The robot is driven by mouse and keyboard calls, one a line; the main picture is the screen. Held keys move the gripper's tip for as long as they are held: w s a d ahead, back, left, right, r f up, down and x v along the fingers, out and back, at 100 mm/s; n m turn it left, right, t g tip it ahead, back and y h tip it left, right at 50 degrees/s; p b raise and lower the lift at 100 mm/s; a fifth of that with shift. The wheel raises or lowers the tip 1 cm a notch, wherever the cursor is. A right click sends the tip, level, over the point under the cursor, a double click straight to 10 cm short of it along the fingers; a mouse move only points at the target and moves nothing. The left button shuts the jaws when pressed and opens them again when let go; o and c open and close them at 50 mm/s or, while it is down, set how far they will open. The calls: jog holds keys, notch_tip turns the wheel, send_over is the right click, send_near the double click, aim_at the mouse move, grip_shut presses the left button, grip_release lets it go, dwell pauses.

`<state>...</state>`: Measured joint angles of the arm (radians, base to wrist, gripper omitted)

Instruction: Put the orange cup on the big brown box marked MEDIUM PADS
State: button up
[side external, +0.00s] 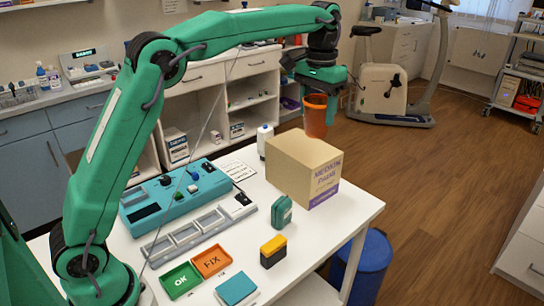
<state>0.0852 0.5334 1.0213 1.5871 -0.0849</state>
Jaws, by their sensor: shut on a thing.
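The orange cup (315,117) is upright in my gripper (318,97), which is shut on it near its rim. The far finger and part of the cup's rim are hidden.
A white bottle (265,141) stands just left of the box. In front are a green device (282,212) and a yellow-black block (273,251). A teal tester (175,196), a grey slotted tray (187,236), green OK (181,280) and orange FIX (211,261) trays lie left.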

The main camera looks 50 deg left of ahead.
jog(key=shift+a+f, duration=0.1)
jog(key=w+a+f, duration=0.5)
jog(key=a+f, duration=0.1)
jog(key=a, duration=0.4)
jog(key=shift+a+f, duration=0.25)
jog(key=shift+f, duration=0.15)
jog(key=shift+f, duration=0.1)
jog(key=shift+f, duration=1.9)
jog(key=shift+f, duration=0.1)
jog(key=o, duration=0.9)
jog(key=shift+o, duration=0.2)
